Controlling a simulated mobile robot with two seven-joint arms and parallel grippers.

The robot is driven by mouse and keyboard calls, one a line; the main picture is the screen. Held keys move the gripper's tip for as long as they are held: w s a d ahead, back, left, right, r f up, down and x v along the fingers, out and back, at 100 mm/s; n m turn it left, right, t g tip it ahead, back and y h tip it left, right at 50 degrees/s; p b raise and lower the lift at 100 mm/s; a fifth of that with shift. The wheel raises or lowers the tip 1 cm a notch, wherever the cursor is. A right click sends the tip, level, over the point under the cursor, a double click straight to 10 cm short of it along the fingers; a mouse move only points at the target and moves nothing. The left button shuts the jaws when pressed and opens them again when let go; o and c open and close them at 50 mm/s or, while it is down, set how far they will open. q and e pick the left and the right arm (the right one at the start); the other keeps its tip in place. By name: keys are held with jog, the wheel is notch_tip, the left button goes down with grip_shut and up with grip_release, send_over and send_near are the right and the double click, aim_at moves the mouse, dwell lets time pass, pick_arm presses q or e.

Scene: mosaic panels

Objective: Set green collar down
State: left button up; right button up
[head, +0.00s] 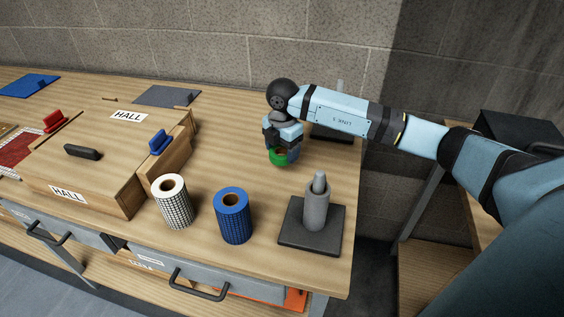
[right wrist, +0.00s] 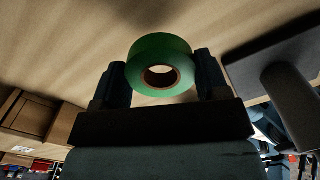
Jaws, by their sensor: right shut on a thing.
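The green collar (head: 279,158) is a short green ring with a brownish inner core. It also shows in the right wrist view (right wrist: 149,50), between the two dark fingers. My right gripper (head: 280,147) points down and is shut on the green collar over the back right part of the wooden bench (head: 230,140). I cannot tell whether the collar touches the bench top. My left gripper is not in view.
A grey post on a dark square base (head: 296,236) stands at the front right. A blue grid roll (head: 232,218) and a white grid roll (head: 173,205) stand left of it. Wooden boxes labelled HALL (head: 92,160) fill the left. Another dark base (head: 330,133) lies behind my right arm.

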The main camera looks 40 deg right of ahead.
aim_at(282, 171)
jog(key=shift+f, duration=2.65)
jog(key=shift+f, duration=0.15)
jog(key=o, duration=0.9)
